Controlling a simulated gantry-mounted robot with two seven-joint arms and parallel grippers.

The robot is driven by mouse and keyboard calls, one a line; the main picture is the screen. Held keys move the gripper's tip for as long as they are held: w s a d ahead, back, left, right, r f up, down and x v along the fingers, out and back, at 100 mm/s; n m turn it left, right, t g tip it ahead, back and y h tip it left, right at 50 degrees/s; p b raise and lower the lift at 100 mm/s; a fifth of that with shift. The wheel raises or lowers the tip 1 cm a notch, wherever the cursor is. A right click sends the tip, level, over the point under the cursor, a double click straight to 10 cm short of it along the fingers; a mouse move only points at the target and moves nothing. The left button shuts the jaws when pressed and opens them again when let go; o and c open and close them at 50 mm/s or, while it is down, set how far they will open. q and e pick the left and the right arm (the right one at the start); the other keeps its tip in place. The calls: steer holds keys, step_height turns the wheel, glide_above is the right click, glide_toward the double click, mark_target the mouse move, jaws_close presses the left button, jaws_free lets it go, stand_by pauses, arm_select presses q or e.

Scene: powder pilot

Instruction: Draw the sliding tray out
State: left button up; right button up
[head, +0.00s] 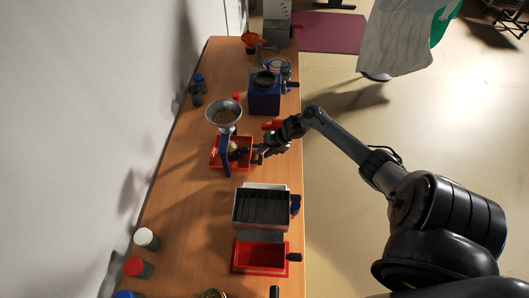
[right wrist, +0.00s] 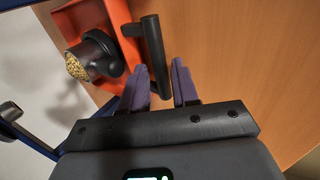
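The sliding tray is an orange-red tray (head: 216,159) under a blue stand with a metal funnel (head: 224,112) in the head view. Its black bar handle (right wrist: 153,45) is on the side facing my right arm. A dark cup of yellowish grains (right wrist: 78,66) sits in the tray (right wrist: 112,12). My right gripper (head: 264,151) is at the handle, its two purple fingers (right wrist: 163,75) apart. The handle's lower end reaches into the gap between them, close to the left finger; I cannot tell whether they touch. My left gripper is not in view.
A metal sieve box (head: 261,208) and another red tray (head: 262,256) stand nearer on the wooden bench (head: 190,215). A blue grinder-like box (head: 264,97) stands beyond the stand. Capped jars (head: 147,238) line the wall side. The floor right of the bench is open.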

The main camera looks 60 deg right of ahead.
steer(key=shift+w+f, duration=0.1)
steer(key=shift+f, duration=0.05)
jaws_close()
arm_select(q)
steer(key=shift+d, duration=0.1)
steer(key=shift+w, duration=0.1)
